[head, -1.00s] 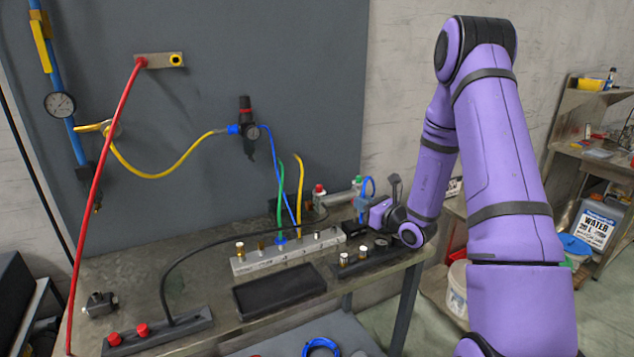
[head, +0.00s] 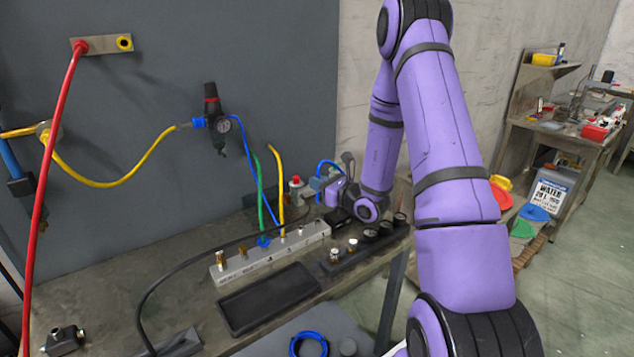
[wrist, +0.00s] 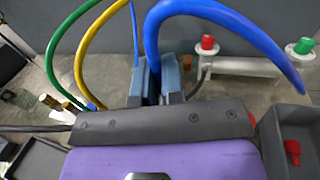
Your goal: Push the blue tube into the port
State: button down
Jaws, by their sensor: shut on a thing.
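My gripper (wrist: 158,75) is shut on a blue tube (wrist: 215,12), which arcs up out of the fingers and bends down to the right in the wrist view. In the head view the tube (head: 322,165) shows as a small loop above my gripper (head: 318,185). The metal port block (head: 232,268) lies left of and below my gripper. The held tube's tip and the port openings are hidden or too small to make out.
A black tray (head: 265,300) lies in front of the block, with a dark rack (head: 350,257) of fittings beside it. A red-capped fitting (wrist: 207,45) and a green-capped one (wrist: 301,48) stand behind my gripper. A black cable (head: 165,280) crosses the bench.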

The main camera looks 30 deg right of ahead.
jog(key=shift+f, duration=2.7)
jog(key=shift+f, duration=1.45)
jog(key=c, duration=1.2)
grip_release()
jog(key=shift+o, duration=0.2)
jog(key=shift+r, duration=0.1)
